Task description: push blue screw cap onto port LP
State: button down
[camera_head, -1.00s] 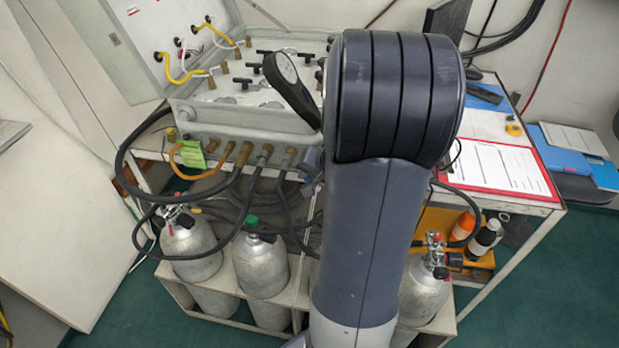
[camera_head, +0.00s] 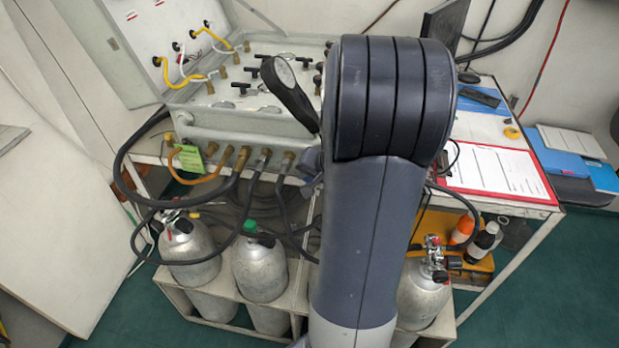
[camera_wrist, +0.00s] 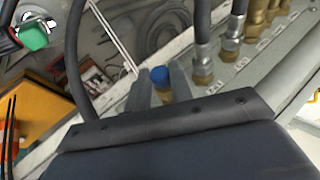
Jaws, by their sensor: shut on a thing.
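In the wrist view, the small blue screw cap (camera_wrist: 160,76) sits between the two grey fingertips of my gripper (camera_wrist: 161,84), which is shut on it. A brass fitting (camera_wrist: 164,96) shows directly below the cap, between the fingers and in line with it. It appears to be port LP, but its own label is hidden by my gripper. The cap is at the fitting's outer end; I cannot tell whether it is fully seated or only touching.
Beside the cap, hoses with metal couplings (camera_wrist: 203,62) stand on the panel's front edge (camera_wrist: 255,75). A black hose (camera_wrist: 76,55) curves close to my gripper on the left. Gas cylinders (camera_head: 260,268) stand below the panel (camera_head: 240,122). A red-edged clipboard (camera_head: 500,172) lies right.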

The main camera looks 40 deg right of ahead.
jog(key=shift+w+d, duration=0.45)
jog(key=shift+d, duration=0.05)
dwell(0.6)
jog(key=c, duration=1.2)
grip_release()
jog(key=shift+o, duration=0.2)
jog(key=shift+r, duration=0.1)
jog(key=v, duration=1)
jog(key=shift+s+r, duration=0.25)
jog(key=x, duration=1.1)
jog(key=shift+a, duration=0.1)
jog(key=shift+s+a+r, duration=0.1)
jog(key=shift+s+a, duration=0.05)
jog(key=shift+s, duration=0.1)
